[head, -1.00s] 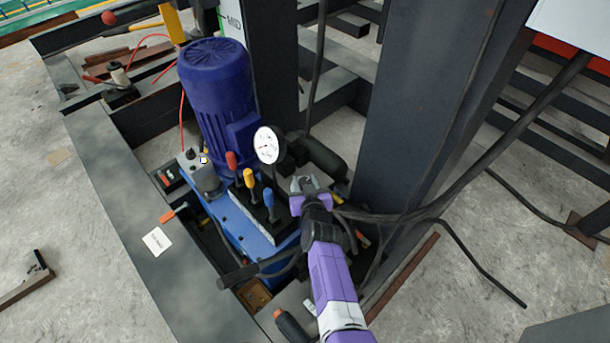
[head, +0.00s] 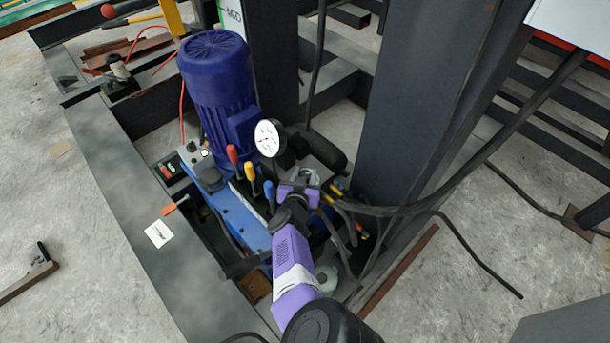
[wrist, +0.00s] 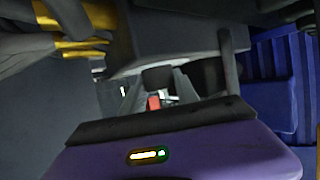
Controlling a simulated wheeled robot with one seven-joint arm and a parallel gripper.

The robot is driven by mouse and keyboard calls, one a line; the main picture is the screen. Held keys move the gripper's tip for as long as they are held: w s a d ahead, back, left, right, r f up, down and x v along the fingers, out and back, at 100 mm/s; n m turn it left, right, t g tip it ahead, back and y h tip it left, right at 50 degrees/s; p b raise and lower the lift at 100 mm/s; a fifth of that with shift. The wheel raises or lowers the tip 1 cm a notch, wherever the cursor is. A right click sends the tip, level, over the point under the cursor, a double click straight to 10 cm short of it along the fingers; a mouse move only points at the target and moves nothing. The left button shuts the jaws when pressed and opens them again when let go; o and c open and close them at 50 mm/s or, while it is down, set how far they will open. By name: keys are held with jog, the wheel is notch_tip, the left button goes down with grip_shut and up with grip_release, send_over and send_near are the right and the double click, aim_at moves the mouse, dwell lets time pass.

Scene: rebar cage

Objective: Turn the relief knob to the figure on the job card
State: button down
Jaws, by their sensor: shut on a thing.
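My gripper (head: 306,176) is at the right side of the blue power unit, just right of the levers and below the gauge. Its jaws are shut on a small part, which looks to be the relief knob, though the jaws mostly hide it. In the wrist view, dark parts and a small red piece (wrist: 153,102) show at the jaws. The round white pressure gauge (head: 268,138) faces me; its reading is too small to make out. A white card (head: 159,233), likely the job card, lies on the dark beam at left; its print is unreadable.
The blue motor (head: 217,90) stands behind the levers, which have red, yellow and blue (head: 269,190) grips close to my gripper. A dark steel column (head: 420,100) and black hoses (head: 440,200) crowd the right side.

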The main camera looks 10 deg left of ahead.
jog(key=shift+a+h, duration=0.15)
jog(key=shift+h, duration=0.15)
dwell(0.4)
jog(key=c, duration=1.1)
grip_release()
jog(key=shift+o, duration=0.9)
jog(key=shift+d, duration=0.2)
jog(key=shift+n+y+p, duration=0.55)
jog(key=shift+n+y, duration=0.15)
jog(key=shift+y, duration=0.4)
jog(key=shift+f+n+y, duration=0.1)
jog(key=shift+n+y, duration=0.2)
jog(key=shift+y, duration=0.1)
jog(key=shift+n+y+b, duration=0.6)
jog(key=shift+y, duration=0.1)
jog(key=n+y+b, duration=0.1)
jog(key=b, duration=0.1)
jog(key=n+g+y+b, duration=0.1)
jog(key=b, duration=0.2)
jog(key=shift+f, duration=0.25)
